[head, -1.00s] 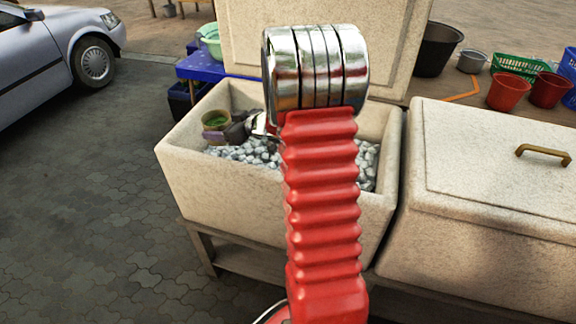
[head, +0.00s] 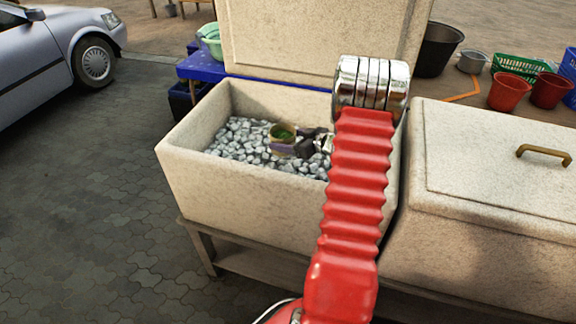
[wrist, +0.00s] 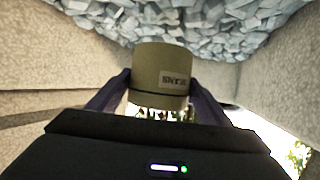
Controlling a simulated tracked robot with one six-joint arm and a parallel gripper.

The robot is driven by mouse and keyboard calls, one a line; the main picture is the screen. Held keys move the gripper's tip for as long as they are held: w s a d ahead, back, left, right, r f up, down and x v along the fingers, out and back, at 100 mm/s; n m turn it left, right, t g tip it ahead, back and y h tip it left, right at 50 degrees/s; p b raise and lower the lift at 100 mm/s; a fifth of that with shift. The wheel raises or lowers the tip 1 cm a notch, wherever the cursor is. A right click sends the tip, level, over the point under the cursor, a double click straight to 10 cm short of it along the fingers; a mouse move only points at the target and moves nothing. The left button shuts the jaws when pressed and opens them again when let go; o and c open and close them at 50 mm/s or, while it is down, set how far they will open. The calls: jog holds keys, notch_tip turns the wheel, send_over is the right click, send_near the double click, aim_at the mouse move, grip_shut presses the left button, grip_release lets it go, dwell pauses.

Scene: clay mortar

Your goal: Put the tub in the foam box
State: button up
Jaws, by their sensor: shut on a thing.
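The tub (head: 283,133) is a small olive-beige round container with green contents at its top. In the wrist view the tub (wrist: 161,75) shows a paler label. My gripper (head: 284,147) is shut on it, with a dark finger on each side; the fingers of my gripper (wrist: 160,88) also show in the wrist view. The foam box (head: 230,195) is open, off-white and speckled, with grey-white ice chunks inside. The tub appears inside the box's walls, over the ice. I cannot tell whether it touches the ice.
The box's raised lid (head: 315,40) stands behind it. A closed foam box (head: 490,190) with a brown handle is close on the right. A blue table (head: 215,68) with basins stands behind left. Red buckets (head: 508,91) stand back right. A car (head: 50,60) is far left.

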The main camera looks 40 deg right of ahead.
jog(key=shift+f, duration=3.1)
jog(key=shift+f, duration=1.85)
jog(key=o, duration=1.4)
jog(key=shift+f, duration=0.15)
